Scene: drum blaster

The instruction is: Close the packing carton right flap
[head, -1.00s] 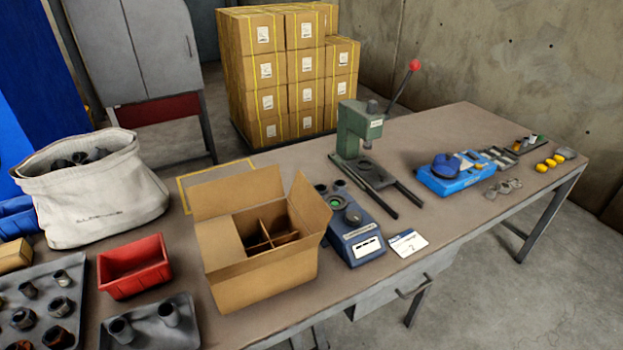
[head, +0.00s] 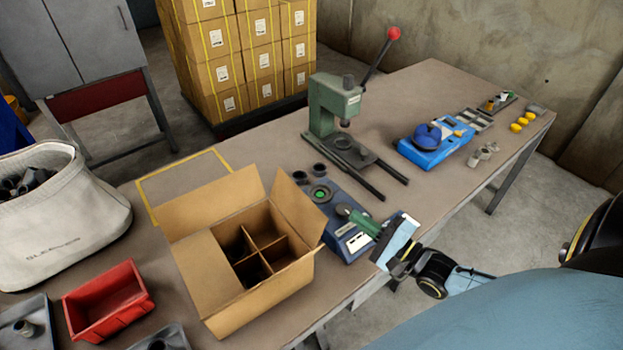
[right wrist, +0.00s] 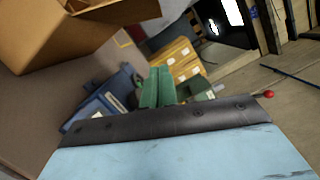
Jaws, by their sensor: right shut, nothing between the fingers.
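The brown packing carton (head: 262,298) stands open on the bench, with crossed dividers inside. Its right flap (head: 299,213) stands up and leans outward. Its back flap (head: 214,206) also stands up, and its left flap (head: 208,273) lies inward over part of the opening. My right gripper (head: 347,213), with green fingers, is shut and empty. It is to the right of the right flap, apart from it, over the blue device. In the right wrist view the shut fingers (right wrist: 158,76) point away, with the carton (right wrist: 60,35) at upper left. My left gripper is not in view.
The blue device (head: 345,238) is close to the carton's right side. A green press (head: 330,108) stands behind it. A red bin (head: 108,301) and a white sack (head: 55,222) are to the left. A blue fixture (head: 435,150) is farther right.

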